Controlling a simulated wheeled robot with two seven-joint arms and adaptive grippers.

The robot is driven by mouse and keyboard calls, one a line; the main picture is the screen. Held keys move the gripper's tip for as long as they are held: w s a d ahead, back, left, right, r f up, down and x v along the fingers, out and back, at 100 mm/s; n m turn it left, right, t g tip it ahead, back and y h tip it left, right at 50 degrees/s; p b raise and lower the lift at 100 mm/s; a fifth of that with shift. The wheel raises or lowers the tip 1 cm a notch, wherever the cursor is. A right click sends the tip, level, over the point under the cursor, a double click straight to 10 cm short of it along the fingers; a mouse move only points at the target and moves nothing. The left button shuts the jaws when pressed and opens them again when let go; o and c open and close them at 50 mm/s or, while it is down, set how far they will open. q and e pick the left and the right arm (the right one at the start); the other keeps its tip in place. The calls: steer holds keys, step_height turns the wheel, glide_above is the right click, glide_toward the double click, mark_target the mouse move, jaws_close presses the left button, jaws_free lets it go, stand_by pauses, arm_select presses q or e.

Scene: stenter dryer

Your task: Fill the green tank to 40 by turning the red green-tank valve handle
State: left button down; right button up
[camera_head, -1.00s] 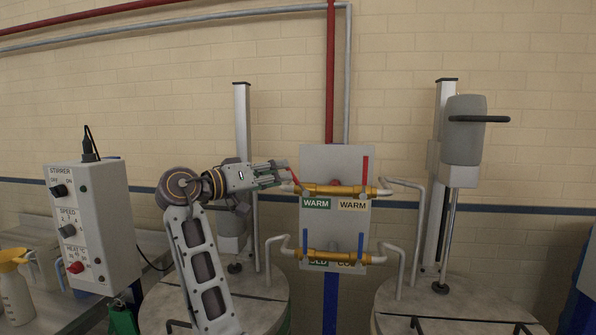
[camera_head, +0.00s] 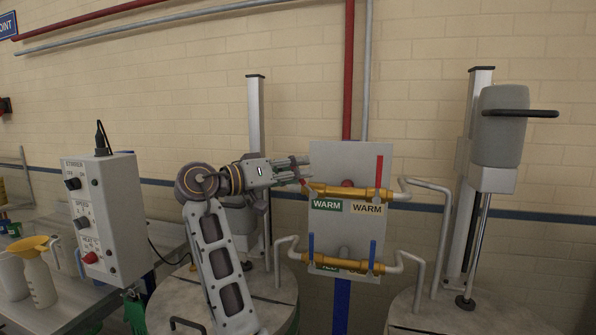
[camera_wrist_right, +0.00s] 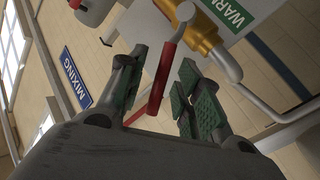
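The red green-tank valve handle (camera_head: 304,182) is at the left end of the upper brass pipe, beside the green WARM label (camera_head: 327,204). In the head view it is mostly hidden by my right gripper (camera_head: 304,170). The green-edged tank (camera_head: 268,287) stands below left. I see no level reading. My left gripper is out of view.
Another red handle (camera_head: 379,171) stands upright by the cream WARM label (camera_head: 367,208). Two blue handles (camera_head: 311,246) (camera_head: 372,253) stand on the lower pipe.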

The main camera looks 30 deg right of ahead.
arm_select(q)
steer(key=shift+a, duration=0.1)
arm_select(e)
steer(key=shift+c, duration=0.4)
jaws_close()
